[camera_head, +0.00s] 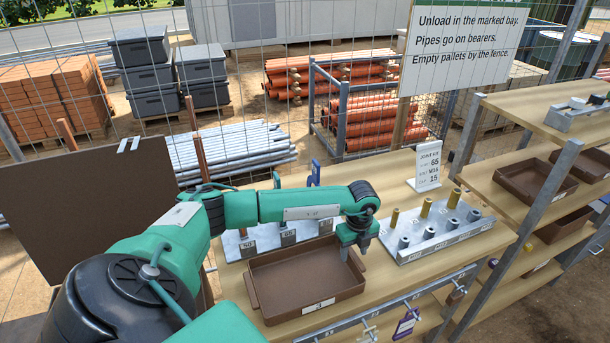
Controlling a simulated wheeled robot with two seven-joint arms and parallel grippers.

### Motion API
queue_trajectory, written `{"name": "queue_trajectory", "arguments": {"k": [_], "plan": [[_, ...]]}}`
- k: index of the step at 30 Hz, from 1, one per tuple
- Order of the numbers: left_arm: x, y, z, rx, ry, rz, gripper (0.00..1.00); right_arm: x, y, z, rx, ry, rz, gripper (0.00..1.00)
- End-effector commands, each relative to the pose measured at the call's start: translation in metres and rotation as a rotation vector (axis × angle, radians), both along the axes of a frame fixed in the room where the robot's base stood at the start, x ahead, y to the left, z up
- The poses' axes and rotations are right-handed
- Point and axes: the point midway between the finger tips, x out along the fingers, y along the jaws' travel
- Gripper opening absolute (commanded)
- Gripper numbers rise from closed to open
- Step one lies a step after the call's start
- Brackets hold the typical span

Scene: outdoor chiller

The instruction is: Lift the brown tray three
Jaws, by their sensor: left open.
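The brown tray three (300,283) is a shallow open box on the wooden bench, with a white label reading 3 on its front wall. It is empty and has a handle at its left end. My left gripper (352,257) points down at the tray's right end, near its far right corner, and is open. The wrist and fingers cover part of that end, so I cannot tell whether they touch the tray. My right gripper is not in view.
A metal block with brass and grey fittings (437,238) stands right of the tray. A grey rack (262,240) lies behind it. A sign card (427,166) stands at the back. Shelves with other brown trays (534,182) are at the right. A rail with hooks runs along the front edge.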

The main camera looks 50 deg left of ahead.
Motion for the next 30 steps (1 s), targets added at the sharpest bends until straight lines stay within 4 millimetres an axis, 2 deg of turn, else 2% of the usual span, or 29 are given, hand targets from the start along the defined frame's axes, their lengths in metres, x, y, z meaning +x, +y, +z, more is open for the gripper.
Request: {"name": "queue_trajectory", "arguments": {"k": [1,6,14,21,30], "plan": [[-0.002,0.000,-0.002,0.000,0.003,0.000,0.47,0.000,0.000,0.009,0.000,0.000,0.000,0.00],[-0.001,0.000,-0.023,-0.001,0.001,0.000,0.47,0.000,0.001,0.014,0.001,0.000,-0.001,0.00],[-0.001,0.000,-0.027,0.000,-0.001,-0.001,0.47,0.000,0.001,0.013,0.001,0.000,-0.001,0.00],[-0.001,0.000,-0.027,0.000,-0.001,-0.001,0.02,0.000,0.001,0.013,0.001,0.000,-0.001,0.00],[0.000,0.000,-0.026,0.000,-0.001,-0.001,0.00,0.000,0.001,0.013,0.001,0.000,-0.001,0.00]]}}
